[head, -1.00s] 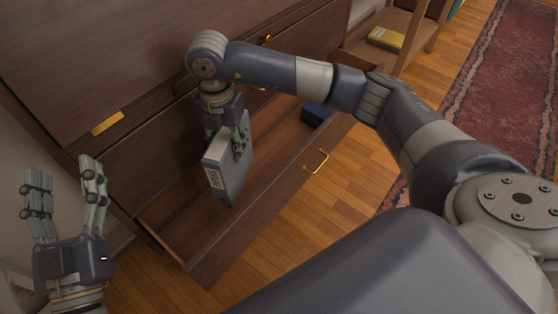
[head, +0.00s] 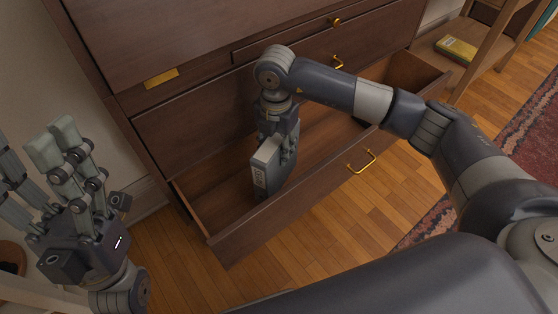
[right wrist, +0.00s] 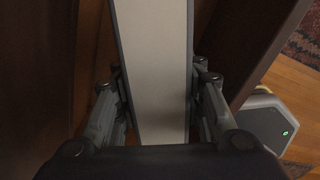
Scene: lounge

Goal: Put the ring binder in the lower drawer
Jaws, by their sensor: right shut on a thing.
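The grey ring binder (head: 266,166) with a pale spine label is upright inside the open lower drawer (head: 215,187), toward its left part. I cannot tell whether it touches the drawer floor. My right gripper (head: 283,150) points down from above and is shut on the binder. In the right wrist view the binder (right wrist: 156,70) runs between the two fingers. My left gripper (head: 60,160) is empty at the left, outside the drawer, with its fingers spread apart.
The drawer front has a brass handle (head: 361,162). A wooden shelf at the upper right holds a yellow book (head: 456,50). The wood floor (head: 330,235) in front of the drawer is clear. My right forearm hides part of the drawer's right side.

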